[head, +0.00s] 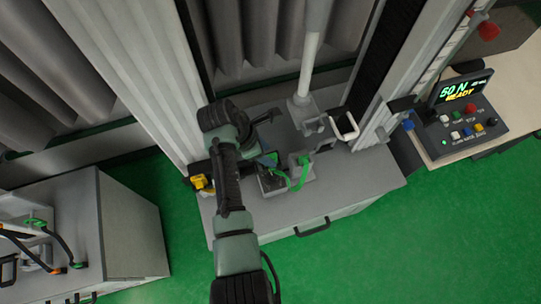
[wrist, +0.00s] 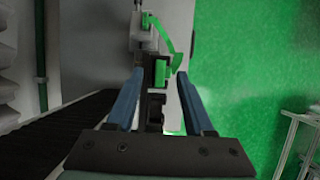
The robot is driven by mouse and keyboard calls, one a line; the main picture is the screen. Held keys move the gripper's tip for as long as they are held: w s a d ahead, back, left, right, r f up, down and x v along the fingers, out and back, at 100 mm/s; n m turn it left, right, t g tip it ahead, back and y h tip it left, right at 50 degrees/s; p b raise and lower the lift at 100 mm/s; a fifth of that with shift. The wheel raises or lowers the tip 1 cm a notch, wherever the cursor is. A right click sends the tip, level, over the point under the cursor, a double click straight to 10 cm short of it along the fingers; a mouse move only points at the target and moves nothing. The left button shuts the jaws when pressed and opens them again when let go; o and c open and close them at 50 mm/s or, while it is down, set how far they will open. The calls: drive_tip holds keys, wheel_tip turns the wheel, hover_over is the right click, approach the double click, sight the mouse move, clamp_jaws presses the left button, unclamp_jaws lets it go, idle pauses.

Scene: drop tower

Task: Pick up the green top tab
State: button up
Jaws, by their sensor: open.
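A green tab (wrist: 162,74) on a dark block shows in the wrist view, between and just beyond the tips of my gripper (wrist: 159,84). The two blue fingers are apart, one on each side, with nothing held. A thin green strap (wrist: 167,36) curves from near the tab to a light grey fitting (wrist: 140,32). In the head view the green strap (head: 299,180) loops over small blocks on the grey cabinet top, right beside my gripper (head: 268,160). My gripper partly hides the tab's area there, and I cannot tell whether the fingers touch it.
The grey cabinet (head: 345,185) stands between tall tower columns. A white pole (head: 309,62) and a white loop handle (head: 345,126) rise close to the right. A yellow part (head: 202,182) sits left. A control box (head: 462,122) is far right. Green floor is open in front.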

drive_tip(key=shift+d+f, duration=0.3)
drive_tip(key=shift+f, duration=0.35)
clamp_jaws()
drive_tip(key=shift+r, duration=0.1)
